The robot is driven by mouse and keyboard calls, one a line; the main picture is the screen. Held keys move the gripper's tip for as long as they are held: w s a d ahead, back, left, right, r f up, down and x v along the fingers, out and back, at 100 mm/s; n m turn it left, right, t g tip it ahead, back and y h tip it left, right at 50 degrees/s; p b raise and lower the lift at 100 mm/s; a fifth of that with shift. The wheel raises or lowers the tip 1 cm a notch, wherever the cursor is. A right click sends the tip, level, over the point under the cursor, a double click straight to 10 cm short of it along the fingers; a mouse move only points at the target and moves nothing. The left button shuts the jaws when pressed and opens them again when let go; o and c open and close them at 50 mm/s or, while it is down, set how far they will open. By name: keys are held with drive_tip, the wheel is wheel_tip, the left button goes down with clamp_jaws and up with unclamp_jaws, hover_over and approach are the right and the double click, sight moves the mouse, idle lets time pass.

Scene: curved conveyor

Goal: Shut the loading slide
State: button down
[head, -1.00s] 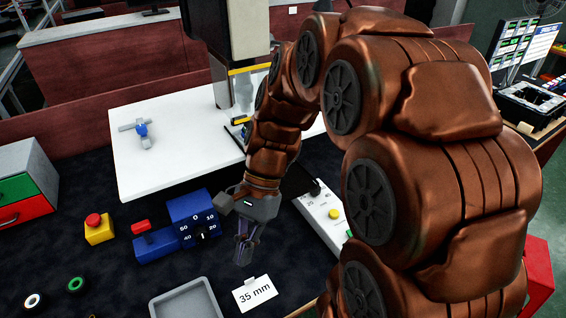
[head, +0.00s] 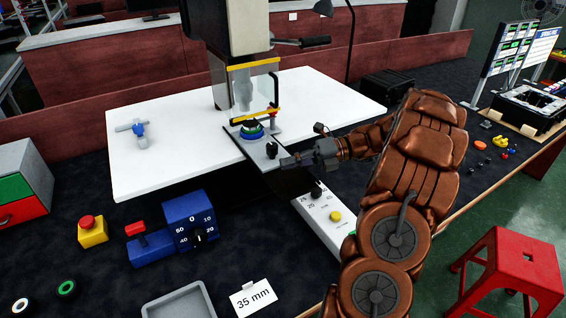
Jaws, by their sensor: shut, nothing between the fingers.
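The loading slide (head: 240,141) is a dark plate under the machine's head, reaching out over the front edge of the white table. A round part with green and blue (head: 251,131) sits on it below the machine's spindle. A black knob (head: 271,150) stands near the slide's front end. My gripper (head: 284,162) is shut and empty, its fingertips pointing left just beside the knob. I cannot tell whether they touch it. My fingers hide part of the slide's front end.
A white control box (head: 325,212) with black knobs and a yellow button lies in front of the slide. A blue dial gauge (head: 191,221), a yellow box with a red button (head: 92,231), a grey tray (head: 180,303) and a "35 mm" card (head: 253,298) are at front left.

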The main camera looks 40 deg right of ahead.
drive_tip(key=d+f+m+t, duration=0.2)
drive_tip(key=d+m+t, duration=0.3)
drive_tip(key=d, duration=0.4)
drive_tip(key=shift+m+g, duration=0.3)
drive_tip(key=shift+g, duration=0.4)
drive_tip(key=p+x, duration=0.1)
drive_tip(key=x, duration=0.8)
drive_tip(key=shift+s+a+f, duration=0.1)
drive_tip(key=shift+a+f, duration=0.05)
